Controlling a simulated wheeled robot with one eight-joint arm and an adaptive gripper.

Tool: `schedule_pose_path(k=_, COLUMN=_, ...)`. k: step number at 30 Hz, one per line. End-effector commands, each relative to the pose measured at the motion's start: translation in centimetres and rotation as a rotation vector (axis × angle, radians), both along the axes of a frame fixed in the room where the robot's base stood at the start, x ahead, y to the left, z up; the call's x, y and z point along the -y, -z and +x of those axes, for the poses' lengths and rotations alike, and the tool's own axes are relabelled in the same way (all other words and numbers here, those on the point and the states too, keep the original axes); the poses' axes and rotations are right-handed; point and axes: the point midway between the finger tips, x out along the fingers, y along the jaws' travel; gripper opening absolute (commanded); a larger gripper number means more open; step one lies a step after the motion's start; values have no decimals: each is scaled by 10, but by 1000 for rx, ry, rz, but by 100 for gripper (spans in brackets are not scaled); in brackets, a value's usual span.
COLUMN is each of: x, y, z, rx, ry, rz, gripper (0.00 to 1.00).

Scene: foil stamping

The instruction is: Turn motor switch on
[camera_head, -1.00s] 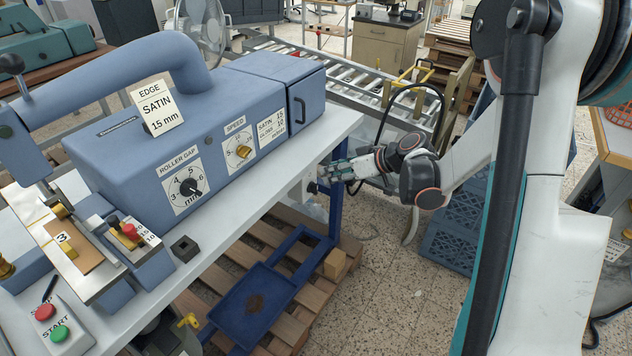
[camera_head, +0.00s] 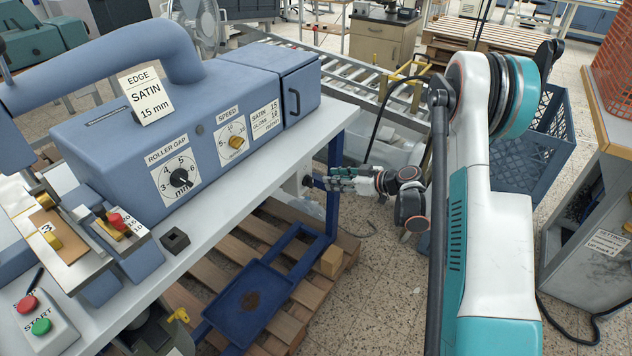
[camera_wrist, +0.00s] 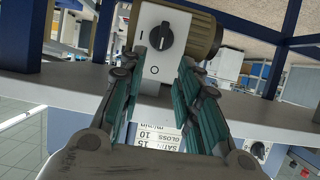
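The motor switch (camera_wrist: 161,38) is a black rotary knob on a pale box, with a line mark to its left and an O mark below it in the wrist view. The knob's bar looks roughly upright there. No contact with the knob is visible. In the head view my gripper (camera_head: 326,180) points left at the bench end.
The blue machine (camera_head: 190,125) stands on the pale bench (camera_head: 232,196). A blue bench leg (camera_head: 333,205) stands close beside my gripper. A blue tray (camera_head: 247,305) and wooden pallet lie below. A roller conveyor (camera_head: 345,85) runs behind, and a blue crate (camera_head: 545,150) stands right.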

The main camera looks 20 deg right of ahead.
Motion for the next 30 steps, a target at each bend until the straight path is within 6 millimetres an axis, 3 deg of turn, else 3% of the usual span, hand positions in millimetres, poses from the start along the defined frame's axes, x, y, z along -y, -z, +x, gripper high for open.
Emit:
schedule_pose_path(k=12, x=-42, y=29, z=51, rx=-2, ry=-1, rz=0, gripper=31)
schedule_pose_path(k=26, x=-48, y=31, z=59, rx=-1, ry=1, rz=0, gripper=31)
schedule_pose_path(k=30, x=-48, y=31, z=59, rx=-1, ry=1, rz=0, gripper=1)
